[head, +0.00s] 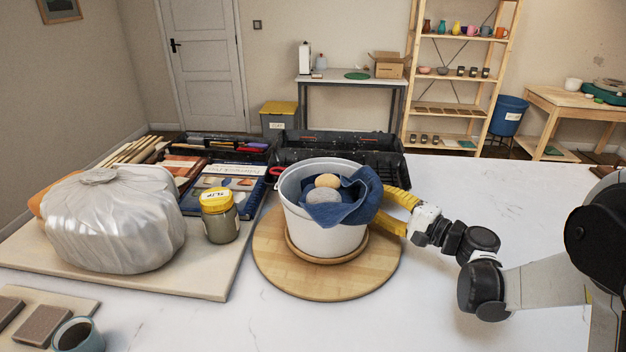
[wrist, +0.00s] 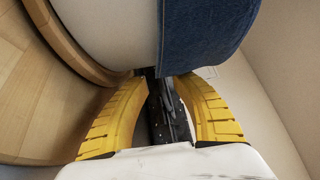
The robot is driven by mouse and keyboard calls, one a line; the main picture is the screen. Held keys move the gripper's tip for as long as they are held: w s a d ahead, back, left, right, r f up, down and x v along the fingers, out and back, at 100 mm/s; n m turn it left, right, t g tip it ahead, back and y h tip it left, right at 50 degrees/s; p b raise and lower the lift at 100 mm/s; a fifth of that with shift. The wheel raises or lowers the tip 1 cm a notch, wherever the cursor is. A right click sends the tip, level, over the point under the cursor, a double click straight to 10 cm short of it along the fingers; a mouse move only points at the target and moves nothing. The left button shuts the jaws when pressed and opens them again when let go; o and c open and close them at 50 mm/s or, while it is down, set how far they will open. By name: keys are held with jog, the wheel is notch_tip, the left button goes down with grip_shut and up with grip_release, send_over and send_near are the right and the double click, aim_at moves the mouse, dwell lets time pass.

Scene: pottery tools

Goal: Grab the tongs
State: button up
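I cannot make out the tongs for sure in either view. My gripper (head: 390,208) has yellow fingers and reaches in from the right, just behind the right side of the white bucket (head: 318,232). The bucket and the blue cloth (head: 358,203) hide its fingertips in the head view. In the wrist view my gripper (wrist: 160,80) has its fingers apart, with a gap between them. A dark long shape (wrist: 168,112) shows in that gap; I cannot tell whether it is the tongs or part of a black tray behind, and no grip on it shows.
The bucket stands on a round wooden board (head: 273,270), close to my fingers. Black trays (head: 385,143) lie behind it. A bagged lump (head: 112,225) and a yellow-lidded jar (head: 220,218) stand on a board at left. The table (head: 450,310) is clear at front right.

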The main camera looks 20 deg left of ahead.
aim_at(360, 194)
jog(key=b+x, duration=0.1)
jog(key=x, duration=0.2)
jog(key=shift+w+a+f, duration=0.1)
jog(key=shift+a+f, duration=0.05)
jog(key=shift+a, duration=0.25)
grip_shut()
